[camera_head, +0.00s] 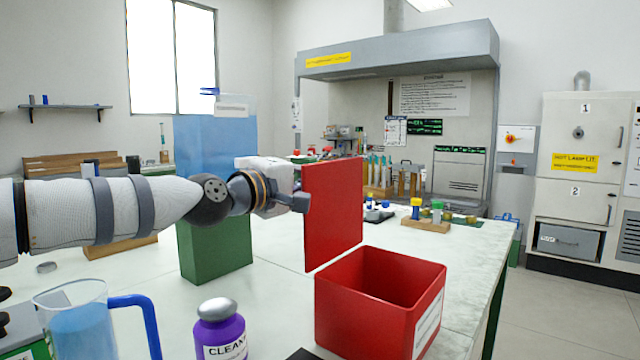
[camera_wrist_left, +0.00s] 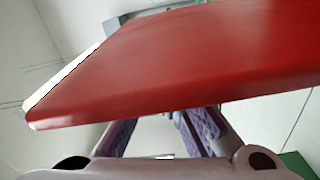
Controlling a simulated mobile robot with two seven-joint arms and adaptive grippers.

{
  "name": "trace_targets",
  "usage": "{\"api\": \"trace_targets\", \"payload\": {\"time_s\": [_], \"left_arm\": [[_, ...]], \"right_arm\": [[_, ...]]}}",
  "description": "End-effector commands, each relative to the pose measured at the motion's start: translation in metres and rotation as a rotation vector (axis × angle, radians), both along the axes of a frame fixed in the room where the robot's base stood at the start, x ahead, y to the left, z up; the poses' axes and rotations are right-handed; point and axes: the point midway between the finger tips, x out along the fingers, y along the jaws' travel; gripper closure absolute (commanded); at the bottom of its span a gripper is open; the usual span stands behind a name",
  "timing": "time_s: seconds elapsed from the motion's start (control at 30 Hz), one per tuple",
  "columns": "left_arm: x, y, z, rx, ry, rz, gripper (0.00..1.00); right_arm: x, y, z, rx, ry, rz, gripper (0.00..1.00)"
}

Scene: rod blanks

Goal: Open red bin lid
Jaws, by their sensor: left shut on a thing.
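The red bin (camera_head: 335,312) stands on the bench at the lower right of the head view, with its top open and its inside visible. Its red lid (camera_head: 333,212) stands roughly upright along the bin's back-left rim; I cannot tell whether a hinge joins them. My left gripper (camera_head: 299,203) is at the left side of the lid, shut on it, with the fingertips partly hidden. In the left wrist view the lid (camera_wrist_left: 170,65) fills the upper part and hides the ends of the fingers (camera_wrist_left: 165,122). My right gripper is not in view.
A purple bottle (camera_head: 220,330) and a jug with a blue handle (camera_head: 82,325) stand left of the bin. A small rack (camera_head: 428,224) stands behind the bin. The bench right of the bin is clear.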

Motion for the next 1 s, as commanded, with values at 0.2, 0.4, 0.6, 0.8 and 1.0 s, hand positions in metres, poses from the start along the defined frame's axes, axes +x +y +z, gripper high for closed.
{"api": "trace_targets", "payload": {"time_s": [0.2, 0.4, 0.6, 0.8, 1.0], "left_arm": [[0.0007, 0.0008, -0.001, -0.011, 0.01, -0.002, 1.0], [0.0006, 0.0006, -0.0009, -0.01, 0.01, -0.003, 1.0], [0.0005, 0.0003, -0.0015, -0.009, 0.011, -0.002, 0.7], [0.0003, -0.0005, -0.0048, -0.006, 0.016, -0.006, 0.7], [0.0005, -0.0002, -0.0045, -0.007, 0.015, -0.005, 0.7]], "right_arm": [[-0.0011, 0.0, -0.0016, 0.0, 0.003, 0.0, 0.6], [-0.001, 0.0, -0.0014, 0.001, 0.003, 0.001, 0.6], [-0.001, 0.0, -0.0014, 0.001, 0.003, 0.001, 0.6], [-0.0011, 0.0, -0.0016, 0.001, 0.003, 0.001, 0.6], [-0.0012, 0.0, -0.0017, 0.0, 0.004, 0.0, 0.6]]}}
